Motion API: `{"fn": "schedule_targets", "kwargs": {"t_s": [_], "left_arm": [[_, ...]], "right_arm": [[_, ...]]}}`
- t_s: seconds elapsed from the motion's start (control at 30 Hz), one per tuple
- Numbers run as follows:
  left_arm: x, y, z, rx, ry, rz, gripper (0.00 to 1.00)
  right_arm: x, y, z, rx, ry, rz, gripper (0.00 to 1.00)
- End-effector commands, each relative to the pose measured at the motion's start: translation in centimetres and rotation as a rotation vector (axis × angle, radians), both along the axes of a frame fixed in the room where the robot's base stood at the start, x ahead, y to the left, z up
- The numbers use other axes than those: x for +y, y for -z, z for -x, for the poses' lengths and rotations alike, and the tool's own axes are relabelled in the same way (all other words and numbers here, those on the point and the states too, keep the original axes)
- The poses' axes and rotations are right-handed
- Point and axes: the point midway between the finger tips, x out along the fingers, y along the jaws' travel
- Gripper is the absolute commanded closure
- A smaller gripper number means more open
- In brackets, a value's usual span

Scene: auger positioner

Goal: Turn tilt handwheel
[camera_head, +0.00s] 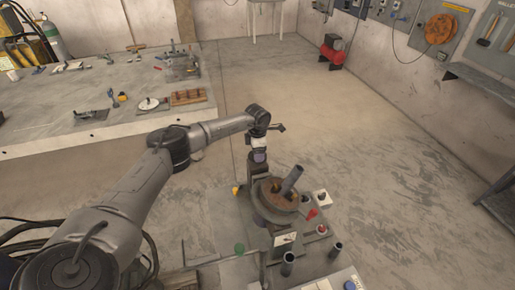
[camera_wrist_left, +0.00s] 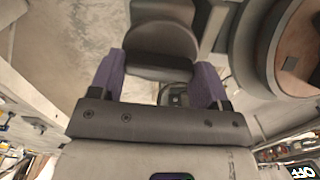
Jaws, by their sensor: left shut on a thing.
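My left gripper (camera_head: 259,156) points down at the far side of the positioner (camera_head: 277,195), just behind its rusty round table. In the left wrist view, the two purple fingers of my left gripper (camera_wrist_left: 160,78) stand on either side of a dark grey rounded part (camera_wrist_left: 160,66). The gripper is shut on this part, which looks like the tilt handwheel's grip. The rest of the handwheel is hard to make out in the head view, where my arm and the table cover that area. My right gripper is not in view.
A long workbench (camera_head: 120,128) with tools lies at the left.

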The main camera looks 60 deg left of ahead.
Motion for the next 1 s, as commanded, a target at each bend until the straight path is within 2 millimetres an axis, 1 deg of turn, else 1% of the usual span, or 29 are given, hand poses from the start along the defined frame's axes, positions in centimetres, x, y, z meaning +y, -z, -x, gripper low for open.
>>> {"fn": "schedule_targets", "kwargs": {"t_s": [0.03, 1.0], "left_arm": [[0.0, -0.4, 0.0, 0.0, -0.045, 0.002, 0.53], [-0.1, -0.5, -0.1, 0.001, -0.966, 0.003, 0.53]], "right_arm": [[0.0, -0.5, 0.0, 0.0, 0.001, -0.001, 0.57], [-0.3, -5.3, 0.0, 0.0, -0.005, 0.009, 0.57]]}}
